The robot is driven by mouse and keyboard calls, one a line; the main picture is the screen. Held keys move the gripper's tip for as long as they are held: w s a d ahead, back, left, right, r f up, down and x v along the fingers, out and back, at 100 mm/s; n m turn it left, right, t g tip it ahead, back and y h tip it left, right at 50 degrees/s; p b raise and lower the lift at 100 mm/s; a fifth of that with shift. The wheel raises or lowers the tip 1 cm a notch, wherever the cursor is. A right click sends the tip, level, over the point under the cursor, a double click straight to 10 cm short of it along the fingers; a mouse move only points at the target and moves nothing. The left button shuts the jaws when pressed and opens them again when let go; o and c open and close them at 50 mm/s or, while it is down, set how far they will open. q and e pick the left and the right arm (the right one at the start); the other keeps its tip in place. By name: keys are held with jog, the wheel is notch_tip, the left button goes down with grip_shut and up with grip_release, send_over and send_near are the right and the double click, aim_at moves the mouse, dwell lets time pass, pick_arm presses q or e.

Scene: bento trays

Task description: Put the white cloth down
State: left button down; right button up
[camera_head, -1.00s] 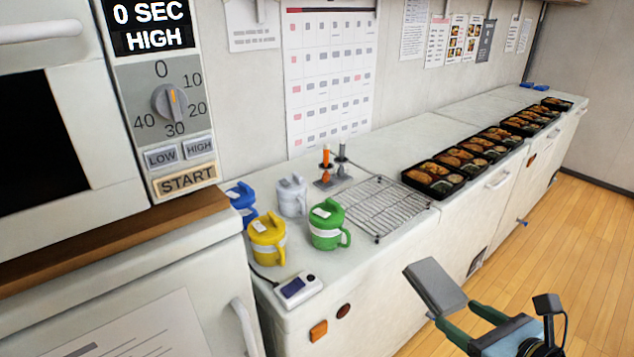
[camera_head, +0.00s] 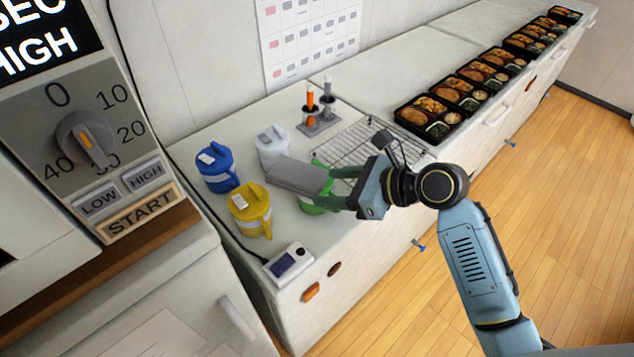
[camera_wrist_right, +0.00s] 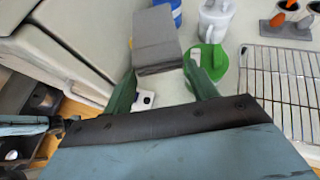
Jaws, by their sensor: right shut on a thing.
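The cloth (camera_head: 296,175) is a flat folded piece that looks grey here. My right gripper (camera_head: 326,188) is shut on one end of it with green fingers. It holds the cloth above the counter, in front of the green mug and near the yellow mug in the head view. In the right wrist view the cloth (camera_wrist_right: 155,38) reaches forward from between the fingertips (camera_wrist_right: 162,76). I cannot tell how high it is above the counter. I do not see my left gripper in these frames.
Under and around the cloth are a yellow mug (camera_head: 250,210), a green mug (camera_head: 312,206), a white mug (camera_head: 272,146) and a blue mug (camera_head: 216,168). A wire rack (camera_head: 352,143), a tube stand (camera_head: 318,122) and a small device (camera_head: 289,265) stand nearby. Bento trays (camera_head: 428,118) line the counter.

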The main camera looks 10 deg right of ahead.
jog(key=b, duration=0.3)
send_over(334, 241)
jog(key=f, duration=1.2)
jog(key=shift+w+a+f, duration=0.15)
jog(key=shift+a+f, duration=0.05)
jog(key=shift+f, duration=0.05)
jog(key=shift+f+b, duration=0.55)
jog(key=shift+f, duration=1.75)
jog(key=shift+f, duration=0.15)
jog(key=o, duration=1.2)
jog(key=shift+o, duration=0.2)
jog(key=shift+d+r, duration=0.25)
jog(key=shift+r, duration=0.05)
jog(key=p+v, duration=0.1)
jog(key=v, duration=1)
jog(key=shift+s+d, duration=0.15)
jog(key=shift+s, duration=0.05)
jog(key=shift+r, duration=0.1)
